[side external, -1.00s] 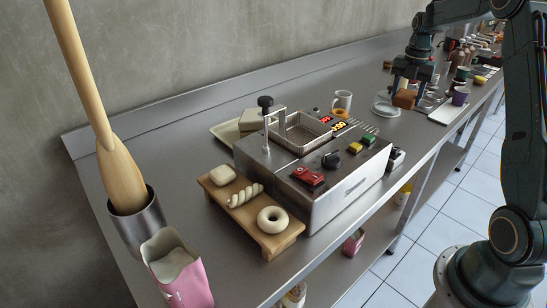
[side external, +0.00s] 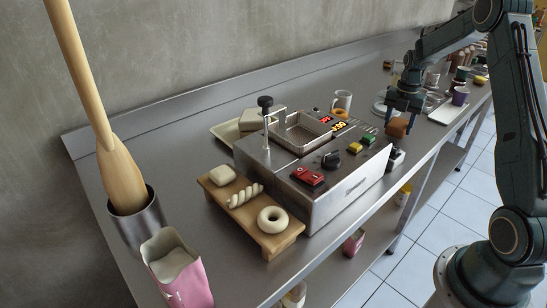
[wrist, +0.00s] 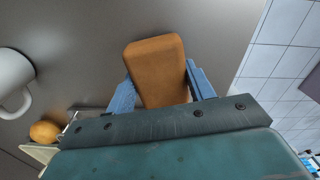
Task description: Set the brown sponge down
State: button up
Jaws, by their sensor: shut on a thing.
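The brown sponge (side external: 397,127) is a small rounded block near the front edge of the steel counter, just behind the machine. It also shows in the wrist view (wrist: 157,68), with its far end sticking out past the fingers. My gripper (side external: 401,113) points down and is shut on the sponge; in the wrist view its blue fingers (wrist: 161,92) press on both sides of it. I cannot tell whether the sponge touches the counter.
A white mug (side external: 341,101) and a round bun (wrist: 45,131) are close by. The counter's front edge drops to a tiled floor (wrist: 270,55).

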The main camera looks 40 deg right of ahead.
aim_at(399, 122)
jog(key=shift+f, duration=0.7)
jog(key=shift+f, duration=0.15)
jog(key=o, duration=0.9)
notch_tip(399, 122, up, 14)
jog(key=shift+f, duration=0.1)
dwell(0.5)
